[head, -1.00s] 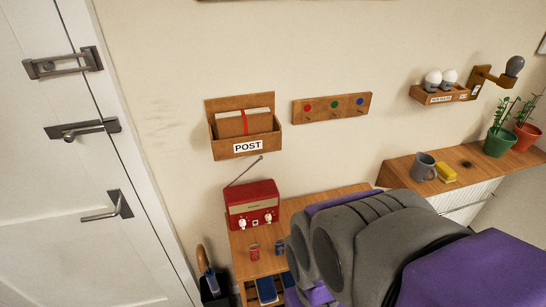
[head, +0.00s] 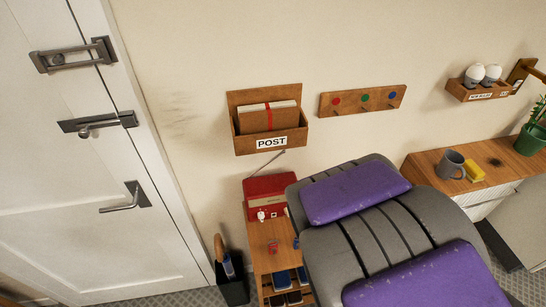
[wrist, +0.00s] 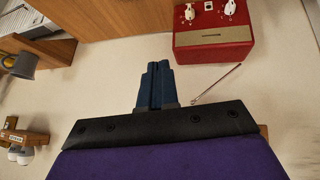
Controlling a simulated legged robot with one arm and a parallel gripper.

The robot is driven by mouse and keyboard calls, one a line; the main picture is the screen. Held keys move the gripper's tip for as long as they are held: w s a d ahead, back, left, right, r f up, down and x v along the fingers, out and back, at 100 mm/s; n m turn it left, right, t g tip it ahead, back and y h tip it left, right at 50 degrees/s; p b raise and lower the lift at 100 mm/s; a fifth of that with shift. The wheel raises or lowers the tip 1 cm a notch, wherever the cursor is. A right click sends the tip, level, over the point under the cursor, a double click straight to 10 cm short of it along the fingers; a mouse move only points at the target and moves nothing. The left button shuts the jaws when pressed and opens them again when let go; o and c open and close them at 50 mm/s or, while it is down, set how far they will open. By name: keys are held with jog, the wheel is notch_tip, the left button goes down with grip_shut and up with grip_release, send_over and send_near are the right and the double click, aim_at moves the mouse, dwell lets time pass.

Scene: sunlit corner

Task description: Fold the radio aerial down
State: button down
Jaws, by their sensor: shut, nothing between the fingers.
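The red radio (head: 268,190) stands on the wooden shelf unit by the wall, its right part hidden behind my arm in the head view. It appears upside down in the wrist view (wrist: 212,29). Its thin aerial (head: 267,164) is raised and slants up to the right, in front of the wall below the post box. In the wrist view the aerial (wrist: 217,83) runs from near the radio's top edge towards my gripper's base. My gripper (wrist: 157,64) is shut and empty, with its blue fingers to the left of the aerial. The head view hides the fingers behind my arm.
The wooden post box (head: 270,137) hangs just above the aerial. A peg rail (head: 362,100) is on the wall to its right. A mug (head: 450,164) and yellow sponge (head: 474,171) sit on the right-hand counter. The door (head: 95,210) is at left.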

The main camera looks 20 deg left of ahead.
jog(key=w+a+n+t+y+p, duration=0.1)
jog(key=w+a+n+t+p, duration=0.2)
jog(key=a, duration=0.7)
jog(key=n+t+y, duration=0.2)
jog(key=n+t, duration=0.1)
jog(key=t, duration=0.1)
send_over(264, 166)
jog(key=s+d, duration=0.2)
jog(key=d, duration=0.1)
notch_tip(264, 166, down, 3)
jog(key=shift+w+f+b, duration=0.35)
jog(key=shift+f, duration=0.1)
